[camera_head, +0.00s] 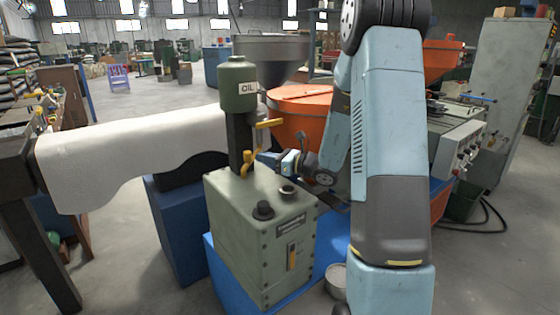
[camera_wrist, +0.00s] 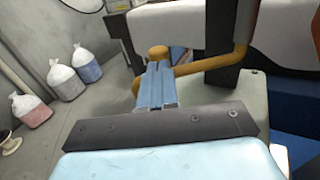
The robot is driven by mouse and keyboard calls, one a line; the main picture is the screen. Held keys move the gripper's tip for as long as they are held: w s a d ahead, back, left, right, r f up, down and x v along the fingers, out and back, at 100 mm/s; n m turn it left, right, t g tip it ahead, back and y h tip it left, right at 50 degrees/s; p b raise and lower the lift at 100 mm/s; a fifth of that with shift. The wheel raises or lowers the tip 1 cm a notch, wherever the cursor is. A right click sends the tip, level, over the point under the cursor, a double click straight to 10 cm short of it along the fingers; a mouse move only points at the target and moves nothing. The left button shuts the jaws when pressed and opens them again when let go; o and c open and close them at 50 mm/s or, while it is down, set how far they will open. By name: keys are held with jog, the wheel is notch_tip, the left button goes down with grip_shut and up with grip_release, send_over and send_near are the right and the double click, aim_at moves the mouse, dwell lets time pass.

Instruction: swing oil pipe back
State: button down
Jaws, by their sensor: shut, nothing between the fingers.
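The green oil tank (camera_head: 237,85), marked OIL, stands on a dark post (camera_head: 239,140) above a green metal box (camera_head: 260,235). Yellow pipe parts show by the post: a short bar (camera_head: 270,123) pointing right and a lower bent piece (camera_head: 247,161) over the box top. In the wrist view the yellow pipe (camera_wrist: 210,62) comes down at the right, bends and runs left behind my fingers, with a rounded yellow end (camera_wrist: 158,51) just past the tips. My gripper (camera_head: 265,158) is shut and empty, close beside the pipe; I cannot tell whether it touches.
A dark round filler (camera_head: 263,210) and a dark cup-like fitting (camera_head: 287,189) rise from the box top. A white-covered beam (camera_head: 130,155) lies left of the post. An orange drum (camera_head: 302,110) is behind my arm. Bags (camera_wrist: 62,78) stand on the floor.

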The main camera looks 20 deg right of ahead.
aim_at(250, 156)
jog(key=shift+x, duration=1.05)
jog(key=shift+w+a, duration=0.15)
jog(key=shift+a, duration=0.35)
jog(key=shift+w+a, duration=0.2)
jog(key=shift+a, duration=0.45)
jog(key=shift+s, duration=0.1)
